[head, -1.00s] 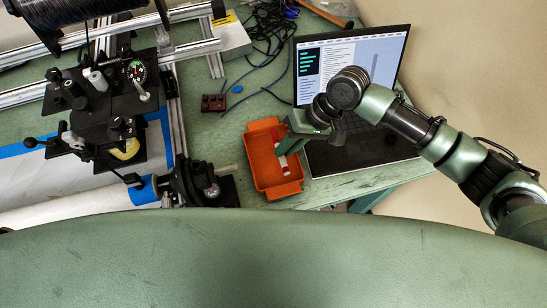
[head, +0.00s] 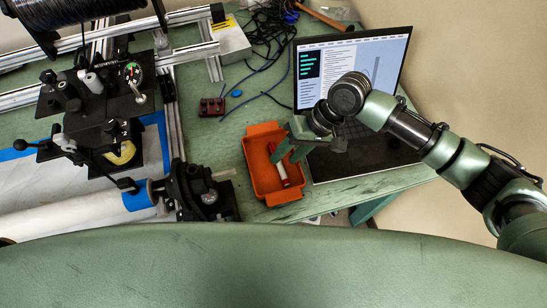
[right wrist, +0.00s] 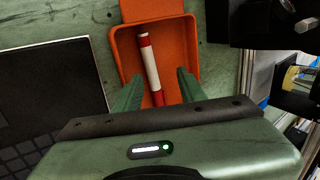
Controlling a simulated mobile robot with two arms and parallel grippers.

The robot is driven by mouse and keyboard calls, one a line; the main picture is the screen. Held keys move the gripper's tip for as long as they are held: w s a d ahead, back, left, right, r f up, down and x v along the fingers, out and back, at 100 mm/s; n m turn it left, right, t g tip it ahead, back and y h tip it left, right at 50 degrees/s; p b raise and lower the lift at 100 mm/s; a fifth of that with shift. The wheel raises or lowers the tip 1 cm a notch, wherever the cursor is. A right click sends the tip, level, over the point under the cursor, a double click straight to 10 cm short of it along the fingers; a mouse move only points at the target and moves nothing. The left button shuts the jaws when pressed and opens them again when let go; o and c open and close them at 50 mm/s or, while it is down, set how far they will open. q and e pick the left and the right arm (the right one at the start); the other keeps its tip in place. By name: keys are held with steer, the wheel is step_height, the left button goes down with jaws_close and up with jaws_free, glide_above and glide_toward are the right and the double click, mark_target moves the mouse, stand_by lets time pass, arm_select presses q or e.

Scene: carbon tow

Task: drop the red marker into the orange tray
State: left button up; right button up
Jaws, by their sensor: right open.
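The orange tray (head: 252,148) stands on the green bench in the head view, and its rim also shows in the right wrist view (right wrist: 196,50). The red marker (head: 284,176), red with a white barrel, lies inside the tray; it also shows in the right wrist view (right wrist: 150,62), slanting across the tray floor. My right gripper (head: 285,157) is above the tray with its fingers pointing down. In the right wrist view its fingers (right wrist: 159,78) are apart, with the marker seen between them and touching neither. The marker's near end is partly hidden by the gripper body. My left gripper is out of view.
An open laptop (head: 350,70) stands right of the tray, under my right arm. A small dark red block (head: 212,106) and cables lie behind the tray. Winding machinery (head: 195,190) with a white roll is on the left. Bare bench shows between the block and the tray.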

steer(key=v, duration=0.7)
steer(key=shift+r+b, duration=0.2)
steer(key=shift+b, duration=0.2)
